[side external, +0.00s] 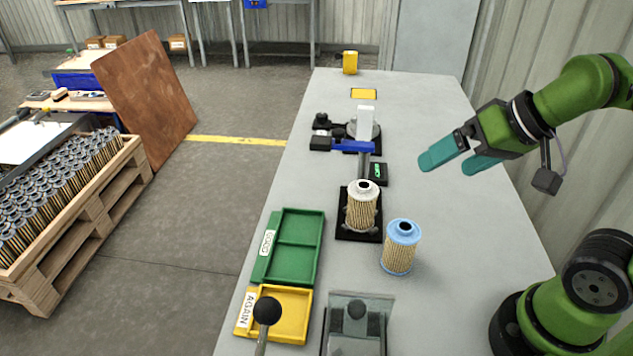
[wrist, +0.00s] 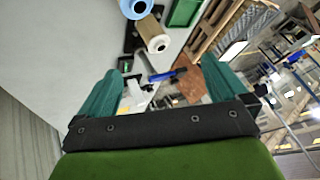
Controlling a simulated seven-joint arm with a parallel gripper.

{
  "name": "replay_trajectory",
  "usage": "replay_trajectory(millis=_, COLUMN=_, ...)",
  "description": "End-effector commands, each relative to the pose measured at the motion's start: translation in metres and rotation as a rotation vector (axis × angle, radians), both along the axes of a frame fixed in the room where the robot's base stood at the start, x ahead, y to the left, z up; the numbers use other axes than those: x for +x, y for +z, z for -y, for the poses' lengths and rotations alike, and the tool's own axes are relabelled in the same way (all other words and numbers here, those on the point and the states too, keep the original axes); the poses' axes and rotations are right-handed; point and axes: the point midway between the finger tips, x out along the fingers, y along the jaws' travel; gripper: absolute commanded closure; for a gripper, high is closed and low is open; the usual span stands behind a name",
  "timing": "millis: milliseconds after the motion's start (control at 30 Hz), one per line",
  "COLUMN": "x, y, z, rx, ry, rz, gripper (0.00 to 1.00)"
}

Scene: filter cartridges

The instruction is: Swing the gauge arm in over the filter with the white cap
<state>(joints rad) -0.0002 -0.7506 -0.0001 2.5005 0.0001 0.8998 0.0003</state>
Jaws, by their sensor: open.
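The filter with the white cap (side external: 362,210) stands upright on a black base plate (side external: 343,234). It also shows in the wrist view (wrist: 152,38). The gauge arm appears to be the blue bar (side external: 350,147), behind this filter at a dark post. The bar points left and is not over the filter. It also shows in the wrist view (wrist: 167,75). A filter with a blue cap (side external: 399,252) stands on the bench to the right. My gripper (side external: 448,167) has teal fingers spread apart and empty, in the air to the right of the gauge.
A small black display (side external: 378,173) sits beside the post. A green tray (side external: 313,238) and a yellow tray (side external: 308,311) lie at the bench's left edge. A dark lever knob (side external: 267,310) rises in front. The right side of the bench is clear.

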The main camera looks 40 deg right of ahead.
Motion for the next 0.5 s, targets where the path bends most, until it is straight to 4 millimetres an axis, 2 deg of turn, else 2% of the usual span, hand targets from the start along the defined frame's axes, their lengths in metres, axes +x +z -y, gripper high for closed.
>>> replay_trajectory(millis=167, x=0.000, y=0.000, z=0.000, rx=0.000, ry=0.000, rz=0.000, gripper=0.00)
replay_trajectory(millis=367, x=0.007, y=-0.008, z=-0.001, rx=-0.001, ry=0.005, rz=-0.047, gripper=0.29)
replay_trajectory(millis=433, x=0.022, y=-0.004, z=-0.001, rx=-0.011, ry=0.013, rz=-0.071, gripper=0.40)
replay_trajectory(millis=500, x=0.044, y=0.004, z=0.000, rx=-0.035, ry=0.031, rz=-0.099, gripper=0.42)
